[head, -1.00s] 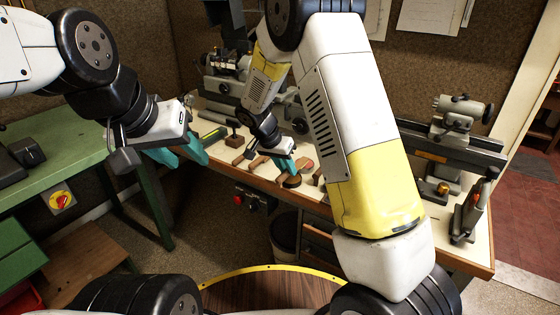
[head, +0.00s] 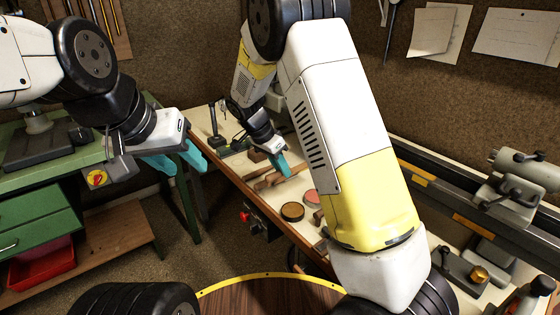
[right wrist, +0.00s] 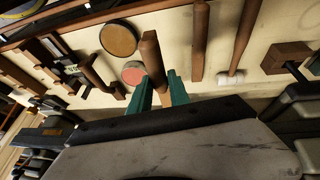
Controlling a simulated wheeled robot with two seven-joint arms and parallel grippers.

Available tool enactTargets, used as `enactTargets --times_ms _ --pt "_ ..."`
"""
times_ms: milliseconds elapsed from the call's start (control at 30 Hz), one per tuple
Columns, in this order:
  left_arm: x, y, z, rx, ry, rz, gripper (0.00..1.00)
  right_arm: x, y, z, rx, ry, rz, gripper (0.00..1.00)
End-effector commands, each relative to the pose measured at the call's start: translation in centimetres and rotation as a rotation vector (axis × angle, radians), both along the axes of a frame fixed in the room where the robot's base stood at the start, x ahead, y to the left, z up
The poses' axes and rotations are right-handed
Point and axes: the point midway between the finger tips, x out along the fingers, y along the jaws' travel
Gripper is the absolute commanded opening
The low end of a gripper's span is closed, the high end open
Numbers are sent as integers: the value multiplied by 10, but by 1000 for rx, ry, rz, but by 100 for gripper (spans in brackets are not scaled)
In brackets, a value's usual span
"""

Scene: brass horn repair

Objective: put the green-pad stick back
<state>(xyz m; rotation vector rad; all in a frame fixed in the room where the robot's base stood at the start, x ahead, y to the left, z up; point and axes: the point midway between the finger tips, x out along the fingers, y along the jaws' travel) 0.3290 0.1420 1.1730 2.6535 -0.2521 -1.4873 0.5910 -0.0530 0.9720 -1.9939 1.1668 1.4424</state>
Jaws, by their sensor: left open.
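My right gripper (head: 283,168) is low over the far part of the workbench, beyond two round pads or tins. In the right wrist view its teal fingers (right wrist: 160,88) close on both sides of a brown wooden stick (right wrist: 152,50). The stick's bare end sticks out past the fingertips. I cannot see a green pad on it. Other wooden sticks (right wrist: 197,40) lie on the bench, one with a pale end. My left gripper (head: 180,164) is open and empty in the air, near the green bench and away from the sticks.
A tan round tin (head: 292,211) and a pink one (head: 312,197) sit near the front edge of the workbench. In the right wrist view wooden blocks and sticks (right wrist: 98,72) lie left of them. A lathe-like machine (head: 510,185) fills the right side. A green bench (head: 50,150) stands left.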

Motion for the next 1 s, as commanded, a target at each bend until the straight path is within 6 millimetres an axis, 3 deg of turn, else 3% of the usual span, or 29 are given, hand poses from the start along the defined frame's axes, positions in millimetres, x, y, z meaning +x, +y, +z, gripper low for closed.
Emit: enactTargets --times_ms 167,700,1000 --pt "0 0 0 0 0 0 45 -1 0 -6 -1 1 -7 0" --pt "0 0 0 0 0 0 45 -1 0 -60 -1 1 -7 0" --pt "0 0 0 0 0 0 45 0 0 -67 0 -1 -7 0"
